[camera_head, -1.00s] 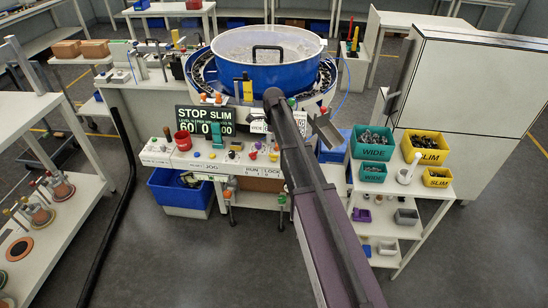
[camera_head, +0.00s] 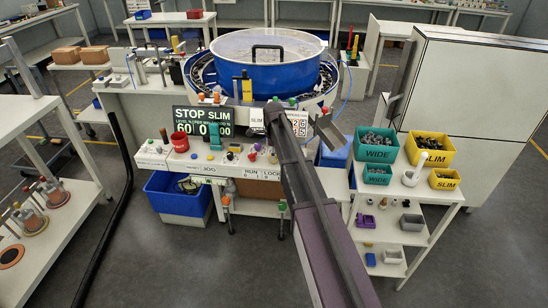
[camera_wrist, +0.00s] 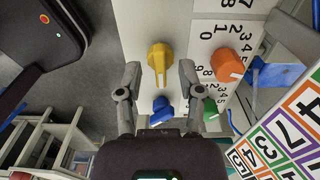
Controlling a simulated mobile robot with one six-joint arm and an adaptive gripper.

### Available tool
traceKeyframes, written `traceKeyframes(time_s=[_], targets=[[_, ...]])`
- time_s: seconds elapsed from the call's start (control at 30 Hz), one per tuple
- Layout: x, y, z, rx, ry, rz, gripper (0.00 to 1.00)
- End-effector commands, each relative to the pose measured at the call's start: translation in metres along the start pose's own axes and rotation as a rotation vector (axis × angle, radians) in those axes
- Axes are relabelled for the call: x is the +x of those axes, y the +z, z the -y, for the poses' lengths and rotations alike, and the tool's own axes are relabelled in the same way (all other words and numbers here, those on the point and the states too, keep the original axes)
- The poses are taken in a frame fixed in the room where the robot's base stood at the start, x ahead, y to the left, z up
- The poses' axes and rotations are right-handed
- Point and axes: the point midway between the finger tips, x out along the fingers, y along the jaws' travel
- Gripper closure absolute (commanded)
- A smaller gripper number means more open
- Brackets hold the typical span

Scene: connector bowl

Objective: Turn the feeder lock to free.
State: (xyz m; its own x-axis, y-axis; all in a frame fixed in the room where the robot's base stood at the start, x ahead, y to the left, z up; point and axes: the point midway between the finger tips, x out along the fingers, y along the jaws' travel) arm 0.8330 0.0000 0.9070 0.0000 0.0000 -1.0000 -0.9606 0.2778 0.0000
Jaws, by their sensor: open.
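The feeder's white control panel (camera_head: 180,158) carries knobs and RUN and LOCK labels along its front edge in the head view. My gripper (camera_wrist: 160,68) is open and empty in the wrist view. Its fingers stand on either side of a yellow knob (camera_wrist: 160,58) with a pointer bar. A blue knob (camera_wrist: 162,110) sits nearer the palm, also between the fingers. I cannot tell whether the fingers touch either knob, or which knob is the feeder lock. In the head view my arm hides the gripper and part of the panel.
In the wrist view, an orange knob (camera_wrist: 228,65) with a number scale and a green knob (camera_wrist: 212,108) lie to the right. A blue bowl (camera_head: 265,70) stands behind the panel. Bins (camera_head: 375,146) sit on the right shelf. Open floor lies in front.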

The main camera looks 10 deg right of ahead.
Motion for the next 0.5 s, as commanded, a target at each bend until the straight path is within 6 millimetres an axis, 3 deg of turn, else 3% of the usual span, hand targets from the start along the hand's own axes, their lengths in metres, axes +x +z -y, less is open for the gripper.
traceKeyframes(time_s=[0.37, 0.4, 0.5], targets=[[0.0016, 0.0001, -0.0001, 0.0, 0.0, 0.0, 0.51], [0.0016, 0.0001, -0.0001, 0.0, 0.0, 0.0, 0.57], [0.0016, 0.0002, -0.0001, 0.0, 0.0, 0.0, 0.87]])
